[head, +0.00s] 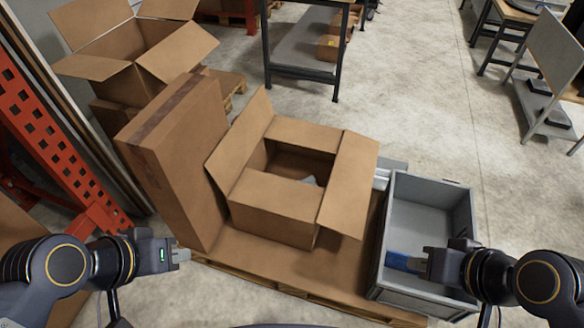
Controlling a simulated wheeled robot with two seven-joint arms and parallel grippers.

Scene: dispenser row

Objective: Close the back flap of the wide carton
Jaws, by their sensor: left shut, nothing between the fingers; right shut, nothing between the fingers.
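The wide carton (272,228) stands on a pallet in the middle of the head view. Its back flap (303,134) lies folded inward, roughly level, over the far part of the opening. The front flap (277,194) is also folded inward, and a dark gap shows between the two. The left flap (240,140) stands up, tilted outward. The right flap (350,185) spreads outward. Something grey inside (311,181) is mostly hidden. My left gripper (183,256) is shut and empty, left of the carton's front. My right gripper (416,264) is shut and empty over the grey bin. Both are apart from the carton.
A tall flat box (178,160) stands close to the carton's left. The grey bin (433,185), with a blue item (398,261), is at its right. The pallet (300,270) has bare room in front. An open box (130,50) stands behind left.

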